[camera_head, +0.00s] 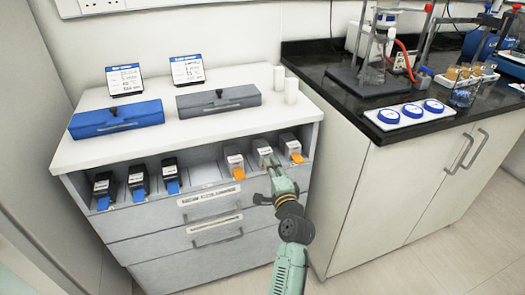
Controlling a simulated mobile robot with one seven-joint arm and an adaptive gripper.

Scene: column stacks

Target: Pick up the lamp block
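Several small blocks sit in a row in the open shelf slot under the cabinet top. On the right are white blocks with orange tabs: a left one (234,162), a middle one (262,151) and a right one (291,148). On the left are black blocks with blue tabs (138,183). The labels are too small to read, so I cannot tell which one is the lamp block. My gripper (264,182) is in front of the middle white block, fingers apart, with nothing seen between them. It hides that block's lower front; I cannot tell whether they touch.
Drawers lie below the slot. A black counter (340,87) with lab gear stands at right. Floor at lower right is clear.

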